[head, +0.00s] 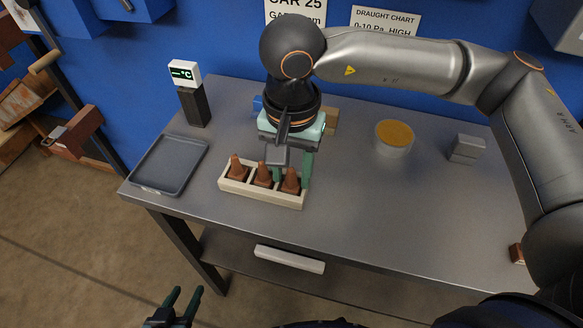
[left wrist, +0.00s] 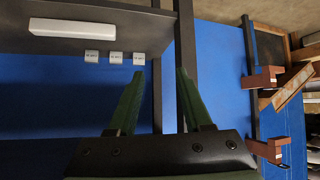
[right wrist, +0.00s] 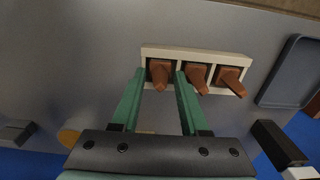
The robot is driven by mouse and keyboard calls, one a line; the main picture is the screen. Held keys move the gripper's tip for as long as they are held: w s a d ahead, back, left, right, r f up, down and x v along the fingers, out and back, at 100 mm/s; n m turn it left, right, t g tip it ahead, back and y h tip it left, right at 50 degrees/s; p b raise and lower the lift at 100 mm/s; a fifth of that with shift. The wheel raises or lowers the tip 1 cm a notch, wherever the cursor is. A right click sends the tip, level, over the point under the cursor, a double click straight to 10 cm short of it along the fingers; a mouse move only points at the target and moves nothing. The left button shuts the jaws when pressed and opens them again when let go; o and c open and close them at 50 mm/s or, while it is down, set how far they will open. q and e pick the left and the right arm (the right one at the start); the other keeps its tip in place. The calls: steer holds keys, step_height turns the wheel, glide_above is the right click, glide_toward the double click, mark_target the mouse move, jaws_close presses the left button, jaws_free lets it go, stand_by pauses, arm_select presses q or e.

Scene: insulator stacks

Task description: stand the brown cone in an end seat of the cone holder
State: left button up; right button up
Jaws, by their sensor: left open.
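The cream cone holder (head: 262,198) stands near the table's front edge, with a brown cone in each of its three seats. The end cone (head: 291,180) on the right sits beside the middle cone (head: 263,173) and the left end cone (head: 236,167). My right gripper (head: 291,178) is low over the right end seat. In the right wrist view, its green fingers are apart, one on each side of that end cone (right wrist: 160,72), with small gaps showing; contact is hard to tell. My left gripper (head: 186,297) is open and empty, below and in front of the table.
A grey tray (head: 170,165) lies left of the holder. A dark post with a °C display (head: 185,74) stands behind it. The middle right table is clear.

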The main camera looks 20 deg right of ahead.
mark_target(291, 169)
steer(key=shift+o, duration=0.8)
arm_select(q)
steer(key=shift+s+f, duration=0.1)
arm_select(e)
steer(key=shift+r, duration=0.1)
step_height(291, 169, up, 2)
steer(key=shift+p, duration=0.4)
step_height(291, 169, up, 9)
steer(key=shift+f+p, duration=0.2)
steer(key=shift+p, duration=0.35)
arm_select(q)
steer(key=shift+s+d+r+g, duration=0.2)
steer(key=shift+s+d+g, duration=0.05)
steer(key=shift+s+g, duration=0.05)
arm_select(e)
steer(key=shift+r, duration=0.8)
arm_select(q)
steer(key=shift+s+f, duration=0.15)
